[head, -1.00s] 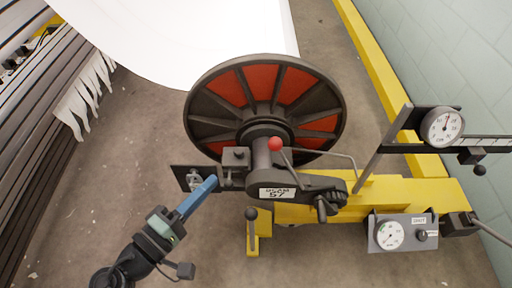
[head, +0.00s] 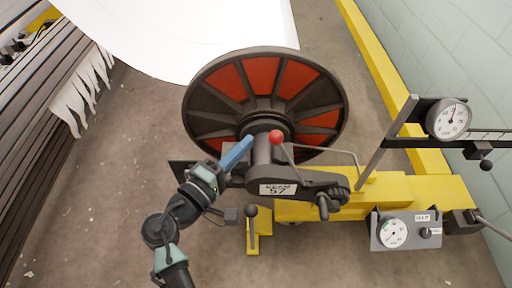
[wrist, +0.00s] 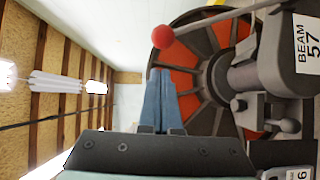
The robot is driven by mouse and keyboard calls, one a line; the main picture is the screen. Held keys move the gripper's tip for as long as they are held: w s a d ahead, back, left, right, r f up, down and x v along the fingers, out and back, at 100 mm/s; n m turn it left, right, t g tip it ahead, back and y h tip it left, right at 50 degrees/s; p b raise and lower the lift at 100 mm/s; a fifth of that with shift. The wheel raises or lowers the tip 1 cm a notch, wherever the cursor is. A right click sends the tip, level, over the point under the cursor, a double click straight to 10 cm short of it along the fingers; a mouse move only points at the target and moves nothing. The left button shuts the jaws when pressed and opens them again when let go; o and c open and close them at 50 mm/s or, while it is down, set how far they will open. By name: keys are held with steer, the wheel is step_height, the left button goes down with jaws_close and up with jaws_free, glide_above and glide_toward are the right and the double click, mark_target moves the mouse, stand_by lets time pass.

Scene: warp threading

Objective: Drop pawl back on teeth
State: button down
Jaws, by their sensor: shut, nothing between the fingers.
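My gripper (head: 247,140) has blue fingers that are closed together and empty. In the head view it is over the left end of the beam's dark drive housing, just left of a red ball knob (head: 276,137) on a thin lever. In the wrist view the knob (wrist: 163,37) is just beyond the fingertips (wrist: 160,72), with a small gap showing. I cannot make out the pawl or its teeth clearly; the arm hides the bracket left of the housing. The housing (head: 310,182) carries a "BEAM 57" label (head: 277,189).
The large red-and-black beam flange (head: 230,82) stands behind the housing. A yellow frame (head: 400,190), a dial gauge on an arm (head: 447,119) and a grey dial box (head: 393,233) are on the right. A short black-knobbed lever (head: 251,212) stands below.

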steer(key=d, duration=0.2)
steer(key=shift+w+d, duration=0.2)
steer(key=shift+d, duration=0.2)
